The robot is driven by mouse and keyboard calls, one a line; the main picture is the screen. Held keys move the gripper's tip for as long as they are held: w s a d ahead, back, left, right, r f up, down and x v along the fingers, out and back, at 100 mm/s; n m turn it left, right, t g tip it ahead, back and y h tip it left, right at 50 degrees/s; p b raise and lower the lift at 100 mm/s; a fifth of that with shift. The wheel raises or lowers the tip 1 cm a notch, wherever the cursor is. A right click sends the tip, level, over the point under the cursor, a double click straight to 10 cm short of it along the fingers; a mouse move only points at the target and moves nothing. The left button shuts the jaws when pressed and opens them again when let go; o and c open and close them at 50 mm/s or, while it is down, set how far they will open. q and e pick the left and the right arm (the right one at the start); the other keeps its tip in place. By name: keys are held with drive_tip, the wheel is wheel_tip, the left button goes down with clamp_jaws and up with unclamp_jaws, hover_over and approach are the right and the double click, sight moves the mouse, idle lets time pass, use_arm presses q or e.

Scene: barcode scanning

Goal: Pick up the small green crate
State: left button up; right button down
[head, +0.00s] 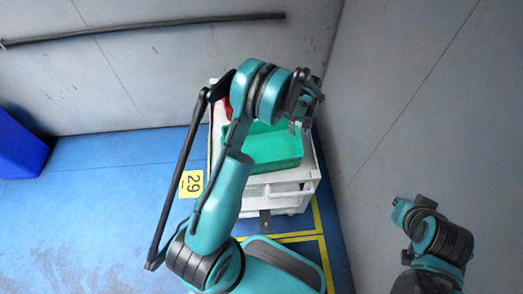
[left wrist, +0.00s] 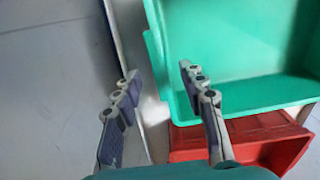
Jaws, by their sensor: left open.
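The green crate (head: 276,147) sits on top of a white cart, partly hidden behind my left arm in the head view. In the left wrist view the green crate (left wrist: 240,45) fills the upper right, its inside empty where it shows. My left gripper (head: 306,92) is above the crate's far right part in the head view. In the left wrist view the left gripper (left wrist: 158,76) is open and empty. Its fingers appear on either side of the crate's left wall; I cannot tell how deep they reach.
A red crate (left wrist: 240,140) lies beside the green one and shows partly behind my arm. The white cart (head: 285,190) stands close to the grey wall (head: 390,110) on the right. A blue box (head: 18,150) is at far left. The blue floor between is clear.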

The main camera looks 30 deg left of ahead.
use_arm(q)
wheel_tip(320, 180, down, 2)
drive_tip(key=shift+f, duration=0.2)
drive_tip(key=shift+r, duration=0.1)
clamp_jaws()
drive_tip(key=shift+r, duration=0.1)
